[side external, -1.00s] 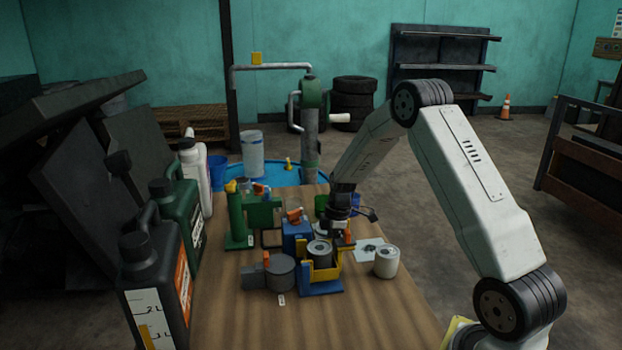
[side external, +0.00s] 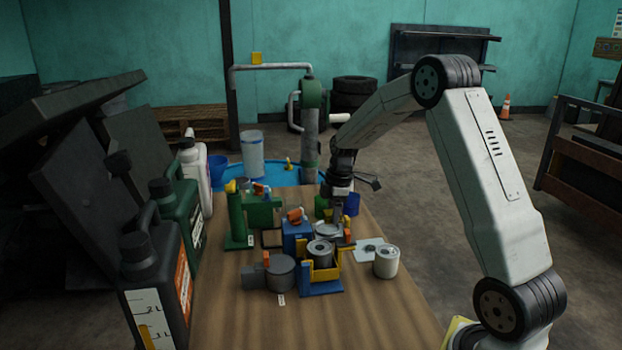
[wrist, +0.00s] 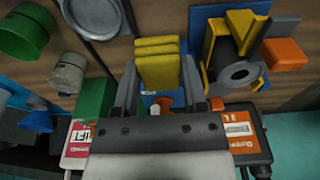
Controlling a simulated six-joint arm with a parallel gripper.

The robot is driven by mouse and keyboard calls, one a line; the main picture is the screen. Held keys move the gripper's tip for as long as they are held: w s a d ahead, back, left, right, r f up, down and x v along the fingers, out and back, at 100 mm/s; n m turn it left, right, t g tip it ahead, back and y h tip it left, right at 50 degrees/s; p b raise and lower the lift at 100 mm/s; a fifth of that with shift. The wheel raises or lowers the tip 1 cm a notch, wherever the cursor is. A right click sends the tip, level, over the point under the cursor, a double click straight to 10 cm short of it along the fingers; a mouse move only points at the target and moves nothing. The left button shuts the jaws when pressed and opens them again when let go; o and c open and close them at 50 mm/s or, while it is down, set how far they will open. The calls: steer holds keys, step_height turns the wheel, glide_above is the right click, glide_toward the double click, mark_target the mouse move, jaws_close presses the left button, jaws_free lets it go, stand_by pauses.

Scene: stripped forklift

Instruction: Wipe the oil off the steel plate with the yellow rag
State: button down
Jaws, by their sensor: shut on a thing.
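The steel plate (side external: 373,250) lies flat on the bench in the side view, pale grey with dark oil spots on it. My gripper (side external: 338,212) is above the bench, behind and left of the plate. In the wrist view my gripper (wrist: 160,88) is shut on the yellow rag (wrist: 157,66), which shows as a folded, layered yellow block between the two fingers. In the side view I cannot make out the rag at the fingertips. I cannot tell whether the plate shows in the wrist view.
A yellow and blue holder (side external: 322,270) with a filter stands in front of my gripper. A white canister (side external: 386,262) stands just in front of the plate. Dark and green jugs (side external: 180,225) line the left edge. The front of the bench (side external: 330,325) is clear.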

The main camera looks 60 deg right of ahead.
steer(key=c, duration=0.7)
jaws_free()
steer(key=shift+c, duration=0.2)
steer(key=c, duration=0.5)
steer(key=s+d, duration=0.3)
steer(key=s+d+f, duration=0.1)
steer(key=s+d, duration=0.1)
steer(key=s, duration=0.2)
steer(key=s+d, duration=0.3)
steer(key=s, duration=0.1)
steer(key=shift+d+f, duration=0.3)
steer(key=shift+f, duration=0.05)
